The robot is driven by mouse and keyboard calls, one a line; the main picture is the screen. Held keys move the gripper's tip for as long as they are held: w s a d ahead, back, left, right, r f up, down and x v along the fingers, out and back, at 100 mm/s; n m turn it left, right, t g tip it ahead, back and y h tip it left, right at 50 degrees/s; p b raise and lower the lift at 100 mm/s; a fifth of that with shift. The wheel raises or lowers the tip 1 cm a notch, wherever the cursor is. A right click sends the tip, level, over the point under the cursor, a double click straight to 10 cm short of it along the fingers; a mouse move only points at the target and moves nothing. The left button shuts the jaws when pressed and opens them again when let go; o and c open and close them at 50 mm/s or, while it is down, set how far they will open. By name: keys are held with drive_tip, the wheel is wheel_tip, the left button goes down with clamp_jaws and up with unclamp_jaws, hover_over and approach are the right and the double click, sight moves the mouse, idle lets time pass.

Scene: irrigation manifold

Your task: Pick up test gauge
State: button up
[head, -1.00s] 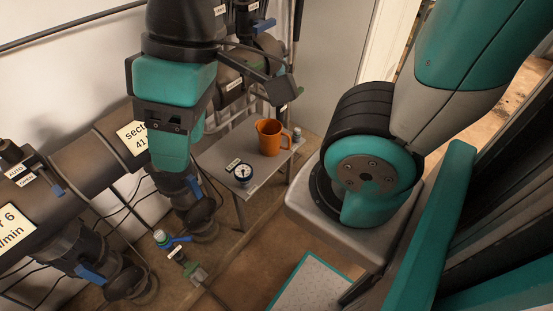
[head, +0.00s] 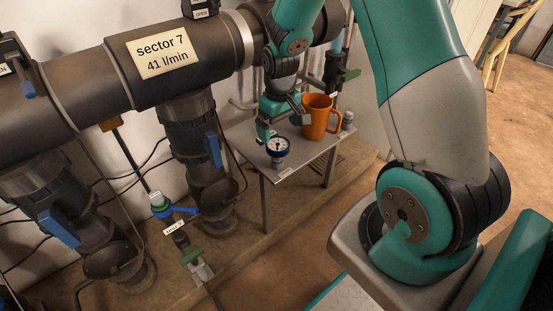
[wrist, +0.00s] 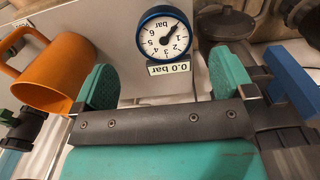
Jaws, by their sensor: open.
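The test gauge (head: 277,150) is a small round dial with a white face and dark blue rim, standing on a small grey table (head: 249,144). It also shows in the wrist view (wrist: 164,34), its numbers upside down, with a "0.0 bar" label at its rim. My gripper (head: 283,124) is open just above and behind the gauge in the head view. In the wrist view, its two green finger pads (wrist: 166,82) stand apart, with the gauge beyond the gap between them. Nothing is between the pads.
An orange jug (head: 318,117) stands on the table close to the gauge's right; it also shows in the wrist view (wrist: 47,75). A small capped bottle (head: 348,120) is at the table's right edge. Large dark pipes (head: 110,75) with blue-handled valves run along the left.

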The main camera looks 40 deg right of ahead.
sight(276, 142)
drive_tip(key=f, duration=0.2)
drive_tip(key=f+b, duration=0.1)
drive_tip(key=f, duration=0.2)
drive_tip(key=f+b, duration=0.1)
drive_tip(key=f, duration=0.1)
drive_tip(key=shift+w+a+f, duration=0.15)
drive_tip(key=shift+w+a, duration=0.1)
drive_tip(key=shift+w, duration=0.15)
drive_tip(key=shift+c, duration=0.5)
drive_tip(key=c, duration=0.9)
